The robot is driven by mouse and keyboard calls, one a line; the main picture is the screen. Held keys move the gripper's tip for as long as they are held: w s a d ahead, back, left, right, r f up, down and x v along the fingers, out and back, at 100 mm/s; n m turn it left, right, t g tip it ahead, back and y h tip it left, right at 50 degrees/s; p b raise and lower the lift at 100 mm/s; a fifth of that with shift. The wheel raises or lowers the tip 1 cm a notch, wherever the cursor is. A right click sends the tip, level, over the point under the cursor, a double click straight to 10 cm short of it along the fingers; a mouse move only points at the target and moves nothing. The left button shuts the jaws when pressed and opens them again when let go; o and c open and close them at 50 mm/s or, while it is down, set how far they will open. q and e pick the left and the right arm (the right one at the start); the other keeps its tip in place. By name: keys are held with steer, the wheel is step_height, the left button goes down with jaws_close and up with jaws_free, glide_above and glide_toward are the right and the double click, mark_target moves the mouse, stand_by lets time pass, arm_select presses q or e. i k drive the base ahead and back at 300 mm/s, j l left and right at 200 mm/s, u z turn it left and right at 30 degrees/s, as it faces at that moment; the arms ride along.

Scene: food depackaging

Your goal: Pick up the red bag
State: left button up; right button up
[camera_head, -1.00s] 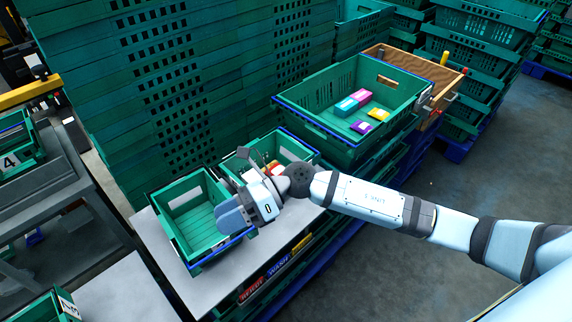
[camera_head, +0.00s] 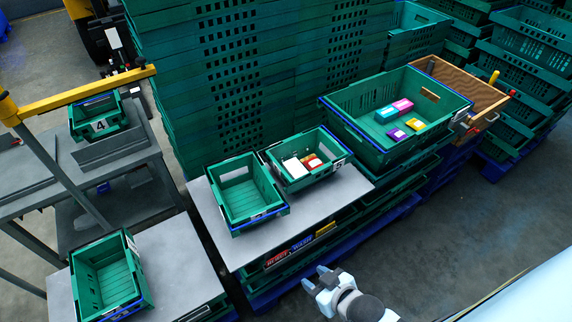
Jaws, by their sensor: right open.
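A small red and yellow item (camera_head: 314,162) lies beside a white item (camera_head: 294,167) in a small green crate (camera_head: 325,178) on the grey table. It is too small to tell if it is a bag. My right gripper (camera_head: 316,280) is open and empty at the bottom of the view, in front of the table and well apart from the crate. My left gripper is not in view.
An empty green crate (camera_head: 247,220) stands left of the small crate on the grey table (camera_head: 236,252). A larger green crate (camera_head: 350,143) at the right holds pink, teal, purple and yellow packets. Tall crate stacks stand behind. Another empty crate (camera_head: 135,300) is at lower left.

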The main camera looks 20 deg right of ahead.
mark_target(312, 162)
steer(key=l+u, duration=0.2)
steer(key=u, duration=0.25)
steer(key=l+u, duration=0.25)
steer(key=u, duration=0.15)
steer(key=l+u, duration=0.25)
steer(key=u, duration=0.2)
steer(key=k+l+u, duration=0.2)
steer(key=l, duration=0.15)
steer(key=l+u, duration=0.2)
steer(key=l, duration=0.15)
steer(key=k+l+u, duration=0.2)
steer(key=k+l, duration=0.15)
steer(key=l, duration=0.2)
steer(key=k+l, duration=0.15)
steer(key=l, duration=0.2)
steer(key=k+l, duration=0.15)
steer(key=l, duration=0.2)
steer(key=k+l+u, duration=0.1)
steer(key=l, duration=0.25)
steer(key=k, duration=0.05)
